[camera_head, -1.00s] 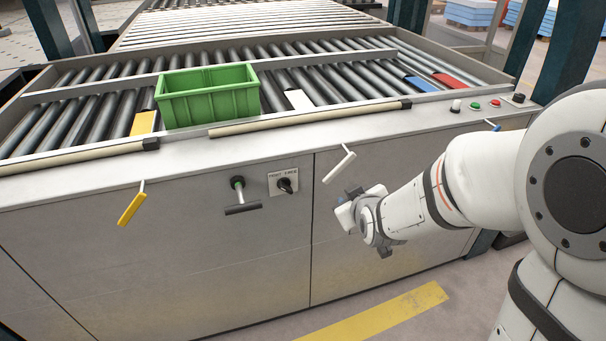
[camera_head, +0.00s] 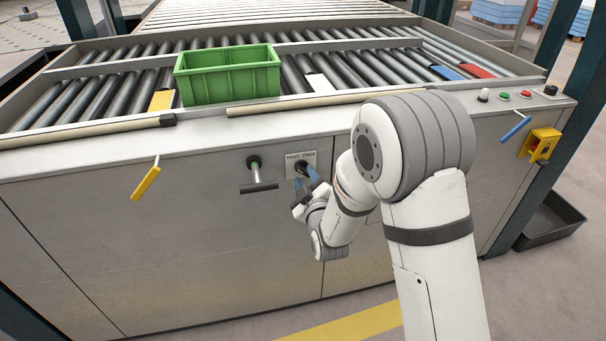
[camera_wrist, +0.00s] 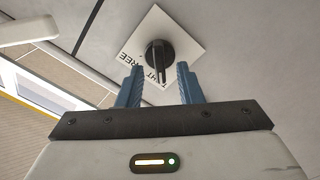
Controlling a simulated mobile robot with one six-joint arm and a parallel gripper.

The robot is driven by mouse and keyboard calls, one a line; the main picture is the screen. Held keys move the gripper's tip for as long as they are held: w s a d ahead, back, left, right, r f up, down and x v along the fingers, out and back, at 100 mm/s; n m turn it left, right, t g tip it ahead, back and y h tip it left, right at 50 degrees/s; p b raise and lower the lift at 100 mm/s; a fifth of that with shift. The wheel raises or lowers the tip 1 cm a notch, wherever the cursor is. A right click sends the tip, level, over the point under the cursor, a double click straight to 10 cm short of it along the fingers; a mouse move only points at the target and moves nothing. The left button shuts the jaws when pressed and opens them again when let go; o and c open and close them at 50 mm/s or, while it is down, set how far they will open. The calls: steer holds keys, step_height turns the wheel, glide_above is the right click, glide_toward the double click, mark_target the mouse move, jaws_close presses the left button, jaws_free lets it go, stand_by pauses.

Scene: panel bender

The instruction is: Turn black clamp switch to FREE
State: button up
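The black clamp switch (camera_head: 301,167) sits on a pale label plate (camera_head: 293,157) reading TIGHT and FREE, on the grey front panel. In the wrist view the switch (camera_wrist: 159,54) is a round black knob with a narrow bar pointing down the picture, towards the partly covered TIGHT lettering. FREE shows to its left. My gripper (camera_head: 306,182) is in front of the switch. In the wrist view its two blue fingers (camera_wrist: 158,78) are apart, with the knob's bar in the gap between them. Whether a finger touches it, I cannot tell.
A black T-handle (camera_head: 258,187) sticks out left of the plate, and a yellow lever (camera_head: 146,183) hangs farther left. A blue lever (camera_head: 516,128) and yellow lockout box (camera_head: 541,144) are at the right. A green bin (camera_head: 228,76) stands on the rollers above.

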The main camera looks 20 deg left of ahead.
steer(key=shift+x, duration=1)
steer(key=shift+c, duration=0.3)
jaws_close()
